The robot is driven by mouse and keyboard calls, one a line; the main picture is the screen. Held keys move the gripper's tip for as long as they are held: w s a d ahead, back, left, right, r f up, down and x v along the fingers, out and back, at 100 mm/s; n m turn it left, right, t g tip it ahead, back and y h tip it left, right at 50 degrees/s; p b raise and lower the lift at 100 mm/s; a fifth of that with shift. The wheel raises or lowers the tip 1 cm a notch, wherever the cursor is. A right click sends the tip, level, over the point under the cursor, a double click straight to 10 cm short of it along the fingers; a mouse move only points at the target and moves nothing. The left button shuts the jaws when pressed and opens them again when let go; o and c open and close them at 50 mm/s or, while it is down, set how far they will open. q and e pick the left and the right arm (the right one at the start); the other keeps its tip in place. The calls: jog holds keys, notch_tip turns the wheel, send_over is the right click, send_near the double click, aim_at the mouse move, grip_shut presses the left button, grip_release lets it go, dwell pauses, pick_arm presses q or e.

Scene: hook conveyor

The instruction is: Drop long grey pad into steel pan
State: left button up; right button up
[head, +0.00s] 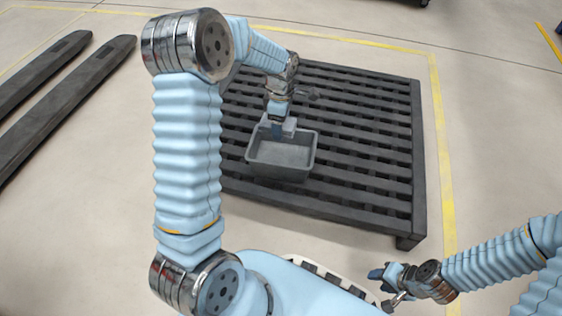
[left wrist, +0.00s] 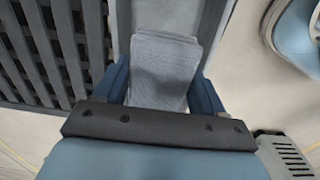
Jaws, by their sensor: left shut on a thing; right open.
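The steel pan (head: 267,173) is a grey open box on the dark slatted pallet. Its inside looks empty in the head view. My left gripper (head: 279,131) is at the pan's far rim, pointing down. In the left wrist view its blue fingers (left wrist: 163,90) are shut on the long grey pad (left wrist: 165,60), a light grey woven-looking piece. In the head view a pale grey part of the pad (head: 290,126) shows beside the fingers; I cannot tell whether it touches the rim. My right gripper (head: 387,284) is open and empty, low at the lower right.
The slatted pallet (head: 371,143) fills the middle, with bare slats around the pan. Two dark fork-like bars (head: 62,98) lie on the floor at the left. A yellow floor line (head: 441,140) runs behind and right of the pallet. The floor there is clear.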

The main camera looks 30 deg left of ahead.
pick_arm(q)
jog(key=shift+f+b, duration=0.35)
jog(key=shift+f, duration=0.55)
pick_arm(e)
jog(key=shift+f, duration=0.65)
pick_arm(q)
jog(key=o, duration=1.1)
jog(key=shift+r, duration=0.15)
notch_tip(320, 180, up, 14)
jog(key=p, duration=0.3)
jog(key=shift+f, duration=0.2)
pick_arm(e)
notch_tip(320, 180, up, 3)
jog(key=shift+r, duration=0.2)
pick_arm(q)
jog(key=shift+p, duration=0.3)
